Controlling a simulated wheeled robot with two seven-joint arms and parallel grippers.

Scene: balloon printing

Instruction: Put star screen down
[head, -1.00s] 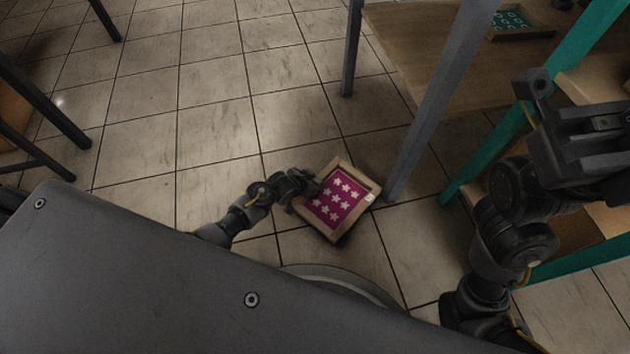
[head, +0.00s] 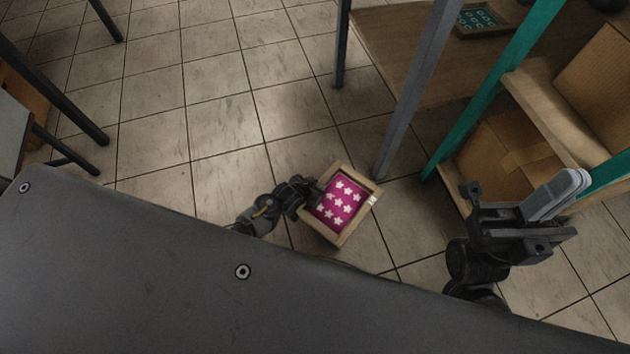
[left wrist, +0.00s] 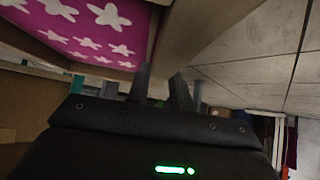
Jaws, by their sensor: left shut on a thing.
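The star screen (head: 340,203) is a magenta panel with several white stars in a wooden frame, held off to the front of my base above the tiled floor in the head view. My left gripper (head: 314,190) is shut on the left side of its frame. In the left wrist view the fingers (left wrist: 165,88) close on the wooden edge, with the magenta star panel (left wrist: 95,28) at the upper left. My right gripper (head: 510,222) is at the right of the head view, apart from the screen; its jaw gap is unclear.
Cardboard boxes (head: 510,155) lie behind my right gripper. A light grey object (head: 560,193) shows beside that gripper. Open tiled floor (head: 220,110) lies to the left.

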